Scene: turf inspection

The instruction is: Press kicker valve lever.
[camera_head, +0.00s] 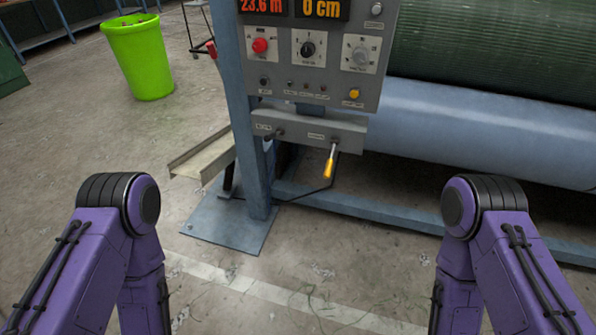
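A grey valve bar (345,139) is mounted below the control panel on a blue-grey post. A lever with a yellow handle (329,165) hangs down from its right part, tilted slightly left at the bottom. A short dark lever or knob (275,135) sits on its left part. Small labels stand beside both, too small to read, so I cannot tell which is marked kicker. My two purple arms show at the lower left and lower right, bent downward and apart from the panel. Both grippers are out of view.
The control panel (270,78) carries dials, buttons and red and orange displays. A large dark green roll (490,45) lies above a blue-grey roller (480,125). The post's base plate (228,225) is on the floor. A green bin (143,60) stands behind left. Floor between my arms is clear.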

